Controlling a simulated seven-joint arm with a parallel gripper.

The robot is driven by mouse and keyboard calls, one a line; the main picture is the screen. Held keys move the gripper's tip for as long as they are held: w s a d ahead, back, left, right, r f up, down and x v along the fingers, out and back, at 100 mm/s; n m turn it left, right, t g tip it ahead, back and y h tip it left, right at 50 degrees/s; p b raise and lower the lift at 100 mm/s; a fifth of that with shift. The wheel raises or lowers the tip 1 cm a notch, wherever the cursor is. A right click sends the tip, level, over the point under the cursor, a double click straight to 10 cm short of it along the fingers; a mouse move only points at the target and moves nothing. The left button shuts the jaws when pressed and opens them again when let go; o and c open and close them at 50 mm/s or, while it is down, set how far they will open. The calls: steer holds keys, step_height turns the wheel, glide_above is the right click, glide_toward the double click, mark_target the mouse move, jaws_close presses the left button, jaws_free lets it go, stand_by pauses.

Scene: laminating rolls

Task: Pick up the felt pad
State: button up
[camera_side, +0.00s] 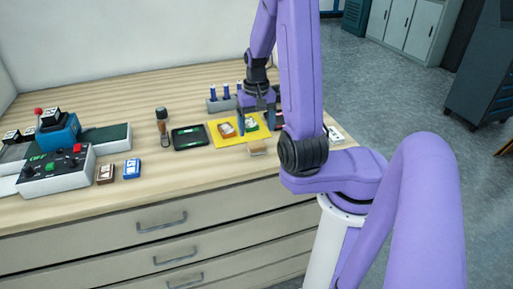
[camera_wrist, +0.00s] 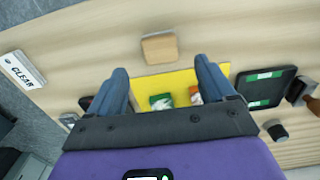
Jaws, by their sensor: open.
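The felt pad, which I take to be the small tan block (camera_side: 258,147), lies on the bench just in front of the yellow mat (camera_side: 219,141). In the wrist view the pad (camera_wrist: 159,47) lies flat, centred just beyond the fingertips, with nothing covering it. My gripper (camera_side: 256,127) is open and empty above the yellow mat, pointing down. In the wrist view its two blue fingers (camera_wrist: 161,66) are spread wide, with the pad apart from both.
On the yellow mat lie a green-and-white item (camera_wrist: 161,101) and a brown-and-white item (camera_side: 227,129). A black tray (camera_side: 189,137) and a wooden-handled tool (camera_side: 162,126) stand left. A rack of blue tubes (camera_side: 222,103) is behind. A "CLEAR" label plate (camera_wrist: 22,70) lies at one side.

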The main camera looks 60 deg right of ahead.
mark_target(257, 143)
steer(key=shift+s+a+f, duration=0.1)
steer(key=shift+f, duration=2.55)
steer(key=c, duration=1.1)
